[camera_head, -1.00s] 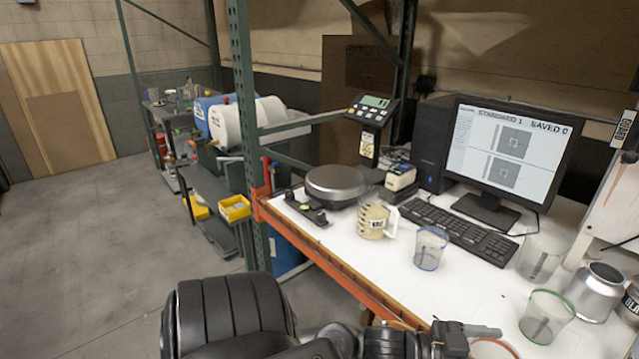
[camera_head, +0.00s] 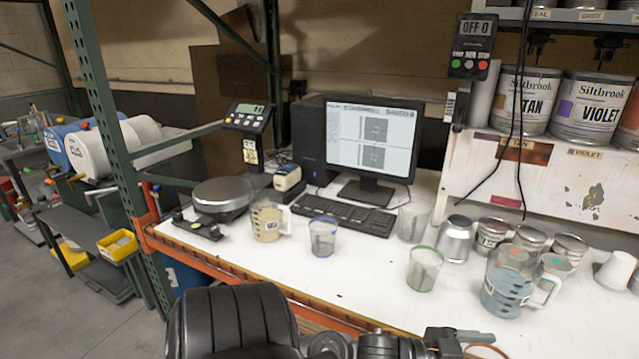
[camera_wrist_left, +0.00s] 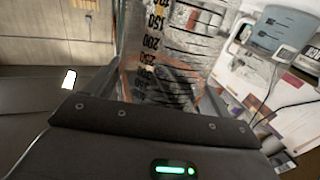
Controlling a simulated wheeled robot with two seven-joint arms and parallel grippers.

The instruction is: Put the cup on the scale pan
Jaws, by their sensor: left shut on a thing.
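My left gripper (camera_head: 458,345) is at the bottom of the head view, low in front of the table's front edge. It is shut on a clear cup with an orange rim (camera_head: 486,349), mostly cut off by the picture's bottom edge. In the left wrist view the cup (camera_wrist_left: 180,45) is clear with black graduation marks and an orange-red ring, between the fingers. The scale pan (camera_head: 222,194) is a round grey disc at the table's left end, empty and well left of the gripper. My right gripper is not in view.
A beige jug (camera_head: 266,222), a blue-rimmed cup (camera_head: 322,238) and a green-rimmed cup (camera_head: 424,270) stand along the table. The scale's display (camera_head: 248,117) rises behind the pan. A green rack post (camera_head: 112,150) stands left. The front table strip is mostly clear.

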